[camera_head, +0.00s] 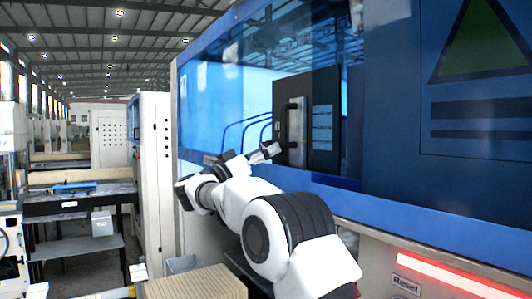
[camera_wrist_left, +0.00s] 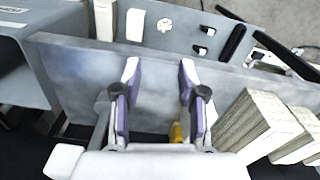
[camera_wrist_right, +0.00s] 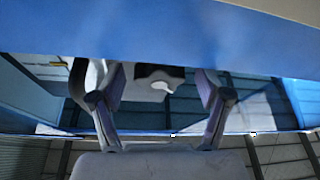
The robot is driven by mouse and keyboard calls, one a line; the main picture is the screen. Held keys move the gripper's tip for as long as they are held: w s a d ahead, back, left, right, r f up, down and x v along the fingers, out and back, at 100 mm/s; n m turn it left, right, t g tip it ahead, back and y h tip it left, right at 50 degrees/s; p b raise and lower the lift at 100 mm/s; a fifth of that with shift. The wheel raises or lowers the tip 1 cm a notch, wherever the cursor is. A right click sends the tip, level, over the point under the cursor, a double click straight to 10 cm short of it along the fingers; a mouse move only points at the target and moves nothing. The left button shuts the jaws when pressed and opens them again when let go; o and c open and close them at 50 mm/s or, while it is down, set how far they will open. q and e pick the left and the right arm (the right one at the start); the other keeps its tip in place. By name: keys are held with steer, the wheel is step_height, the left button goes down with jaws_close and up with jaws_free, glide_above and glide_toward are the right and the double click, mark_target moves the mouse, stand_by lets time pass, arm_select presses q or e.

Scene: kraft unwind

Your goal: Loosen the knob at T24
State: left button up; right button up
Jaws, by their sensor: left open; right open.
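I cannot make out a knob or a T24 label in any view. My right gripper (camera_head: 247,155) is open and empty in front of the blue machine's (camera_head: 225,95) glass front, left of a dark panel with a vertical handle (camera_head: 297,133). In the right wrist view my right gripper (camera_wrist_right: 162,85) has its fingers spread below a blue band. A dark and white shape (camera_wrist_right: 160,74) shows between the fingers; I cannot tell what it is. My left gripper (camera_wrist_left: 160,75) is open in the left wrist view, over a grey plate (camera_wrist_left: 75,70). It is not visible in the head view.
A ribbed tan stack (camera_head: 190,284) stands at the bottom of the head view. Tan stacks (camera_wrist_left: 255,122) also lie right of my left gripper. A dark workbench (camera_head: 80,197) stands at left. A red light strip (camera_head: 450,274) and Reset label (camera_head: 406,285) are at lower right.

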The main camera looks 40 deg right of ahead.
steer(key=v, duration=1.1)
steer(key=shift+a, duration=0.15)
steer(key=shift+f, duration=0.1)
